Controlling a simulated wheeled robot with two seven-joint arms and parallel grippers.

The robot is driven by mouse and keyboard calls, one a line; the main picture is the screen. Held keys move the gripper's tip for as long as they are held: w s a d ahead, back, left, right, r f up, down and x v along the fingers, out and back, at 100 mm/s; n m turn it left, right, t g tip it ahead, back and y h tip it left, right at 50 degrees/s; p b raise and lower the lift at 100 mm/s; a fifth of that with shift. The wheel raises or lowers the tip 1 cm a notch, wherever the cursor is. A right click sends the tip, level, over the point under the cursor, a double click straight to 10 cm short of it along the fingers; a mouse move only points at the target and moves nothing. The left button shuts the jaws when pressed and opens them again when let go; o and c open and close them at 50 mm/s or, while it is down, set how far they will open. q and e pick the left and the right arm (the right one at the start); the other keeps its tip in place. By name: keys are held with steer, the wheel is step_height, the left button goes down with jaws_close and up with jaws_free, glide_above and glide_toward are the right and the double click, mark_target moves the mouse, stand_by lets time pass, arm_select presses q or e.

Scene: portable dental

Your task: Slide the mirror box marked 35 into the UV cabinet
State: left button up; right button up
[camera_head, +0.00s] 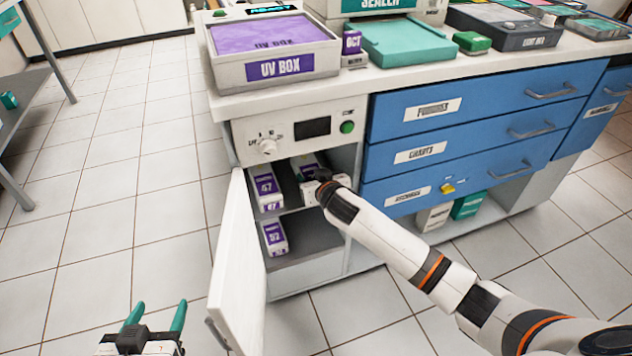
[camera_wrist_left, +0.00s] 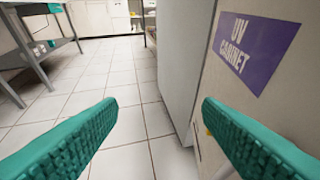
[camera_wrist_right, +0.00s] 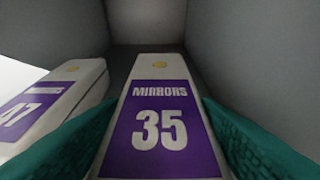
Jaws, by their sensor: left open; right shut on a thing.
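The mirror box marked 35 (camera_wrist_right: 158,120) is white with a purple label. My right gripper (camera_head: 316,186) is shut on it, with a teal finger on each side in the right wrist view. In the head view the box (camera_head: 306,165) is inside the upper compartment of the UV cabinet (camera_head: 330,225), partly hidden by my right gripper. A box marked 47 (camera_head: 265,188) stands to its left on the same shelf, also seen in the right wrist view (camera_wrist_right: 50,105). My left gripper (camera_head: 155,318) is open and empty, low in front of the cabinet's open door (camera_head: 238,270).
A box marked 52 (camera_head: 274,238) stands in the lower compartment. The open door sticks out at the cabinet's left, carrying a UV CABINET label (camera_wrist_left: 252,50) in the left wrist view. Blue drawers (camera_head: 470,125) are right of the cabinet. Open floor lies left.

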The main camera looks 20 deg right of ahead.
steer(key=shift+w+f+b, duration=0.1)
steer(key=shift+w+b, duration=0.7)
steer(key=shift+w, duration=0.3)
arm_select(q)
step_height(320, 180, up, 7)
steer(key=w+d+t+h, duration=0.1)
steer(key=w+t, duration=0.1)
steer(key=t, duration=0.2)
steer(key=shift+d+t+h, duration=0.3)
steer(key=shift+d+t, duration=0.05)
steer(key=shift+t, duration=0.05)
arm_select(e)
steer(key=shift+f, duration=0.4)
arm_select(q)
steer(key=shift+f, duration=0.1)
arm_select(e)
steer(key=o, duration=1.3)
steer(key=shift+o, duration=0.2)
steer(key=shift+s+f, duration=0.1)
steer(key=shift+f, duration=0.05)
